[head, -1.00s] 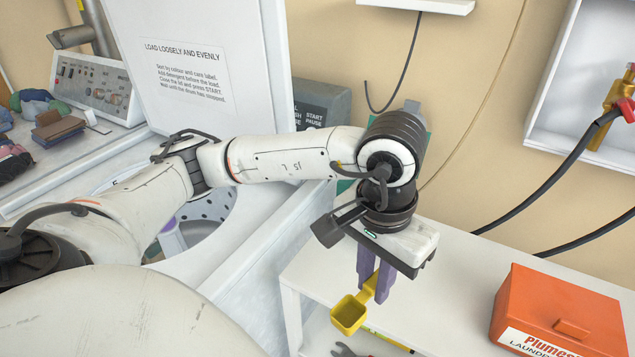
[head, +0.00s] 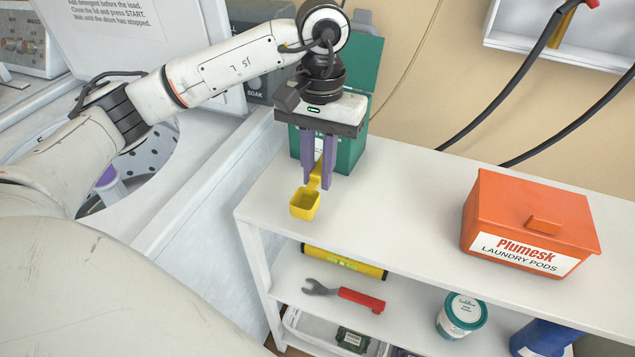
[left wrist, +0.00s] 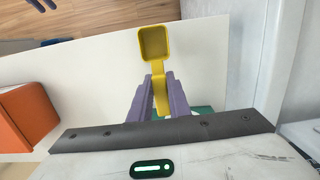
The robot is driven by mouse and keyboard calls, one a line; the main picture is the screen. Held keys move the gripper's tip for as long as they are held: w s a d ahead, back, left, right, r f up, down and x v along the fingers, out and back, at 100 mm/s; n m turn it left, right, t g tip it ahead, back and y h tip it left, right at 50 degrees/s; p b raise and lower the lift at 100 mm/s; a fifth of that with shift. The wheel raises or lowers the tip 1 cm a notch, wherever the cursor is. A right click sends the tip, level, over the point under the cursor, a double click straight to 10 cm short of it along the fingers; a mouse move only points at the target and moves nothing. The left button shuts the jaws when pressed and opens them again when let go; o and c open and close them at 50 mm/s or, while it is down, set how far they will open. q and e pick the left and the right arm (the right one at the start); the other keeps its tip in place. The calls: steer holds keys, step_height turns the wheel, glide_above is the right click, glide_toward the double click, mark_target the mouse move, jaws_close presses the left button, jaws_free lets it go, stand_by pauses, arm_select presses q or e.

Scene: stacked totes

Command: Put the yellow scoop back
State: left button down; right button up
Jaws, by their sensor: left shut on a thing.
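My left gripper (head: 318,168) has purple fingers shut on the handle of the yellow scoop (head: 304,205). The scoop's square cup hangs out in front of the fingers, over the left part of the white shelf top. In the left wrist view the scoop (left wrist: 155,43) points away from the fingers (left wrist: 158,95), and its cup looks empty. A green box (head: 351,148) with a raised green lid stands on the shelf top behind the gripper, partly hidden by it.
An orange laundry pods box (head: 480,215) stands on the white shelf unit (head: 405,190), right of the gripper. The shelf top between them is clear. The open washer drum is at left.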

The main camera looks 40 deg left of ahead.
mark_target(318, 184)
arm_select(q)
steer(key=shift+f, duration=1.65)
steer(key=c, duration=1.7)
jaws_free()
steer(key=shift+o, duration=0.2)
steer(key=r, duration=1.2)
steer(key=shift+w+a+r+p, duration=0.1)
steer(key=shift+w+p, duration=0.25)
steer(key=shift+p, duration=0.05)
